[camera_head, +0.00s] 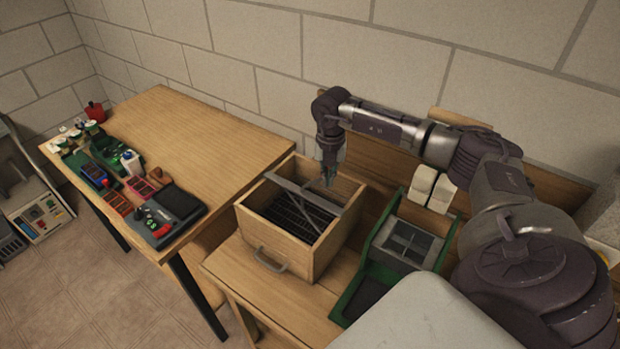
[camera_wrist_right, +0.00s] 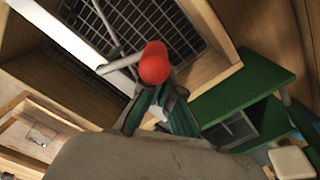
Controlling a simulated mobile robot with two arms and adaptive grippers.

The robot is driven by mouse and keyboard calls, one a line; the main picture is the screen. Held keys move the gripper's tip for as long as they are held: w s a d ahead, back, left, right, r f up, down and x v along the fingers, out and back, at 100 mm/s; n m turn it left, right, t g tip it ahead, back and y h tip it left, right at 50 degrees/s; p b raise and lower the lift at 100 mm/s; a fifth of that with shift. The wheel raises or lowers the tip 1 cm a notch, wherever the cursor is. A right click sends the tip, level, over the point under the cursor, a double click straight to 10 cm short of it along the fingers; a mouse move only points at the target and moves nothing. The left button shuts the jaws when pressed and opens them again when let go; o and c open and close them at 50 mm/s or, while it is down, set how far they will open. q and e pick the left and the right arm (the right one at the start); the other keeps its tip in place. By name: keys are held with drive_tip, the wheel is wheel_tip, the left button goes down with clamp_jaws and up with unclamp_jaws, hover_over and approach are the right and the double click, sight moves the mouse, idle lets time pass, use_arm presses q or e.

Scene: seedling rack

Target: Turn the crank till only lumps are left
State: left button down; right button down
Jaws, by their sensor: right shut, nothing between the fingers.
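A wooden sieve box (camera_head: 290,259) stands on the bench, open at the top, with a dark wire mesh (camera_head: 297,216) inside and a grey bar (camera_head: 290,190) across it. In the right wrist view the mesh (camera_wrist_right: 180,22) shows beneath a thin metal crank arm (camera_wrist_right: 122,64) with a red knob (camera_wrist_right: 154,62). My right gripper (camera_head: 328,176) is over the box's far right part; in the wrist view its fingers (camera_wrist_right: 160,98) are shut and empty, close to the knob. Whether they touch it I cannot tell. The mesh looks bare, with no clear lumps or soil. My left gripper is out of view.
A green-framed tray unit (camera_head: 368,250) stands right of the box, with two cream blocks (camera_head: 432,188) behind it. A second wooden table (camera_head: 190,135) at left holds handheld devices and small pots. A wall closes the back.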

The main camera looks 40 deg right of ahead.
drive_tip(key=shift+w+d, duration=0.25)
drive_tip(key=shift+w, duration=0.2)
wheel_tip(320, 180, up, 9)
drive_tip(key=p, duration=0.5)
idle(0.4)
drive_tip(key=shift+f, duration=0.1)
idle(0.6)
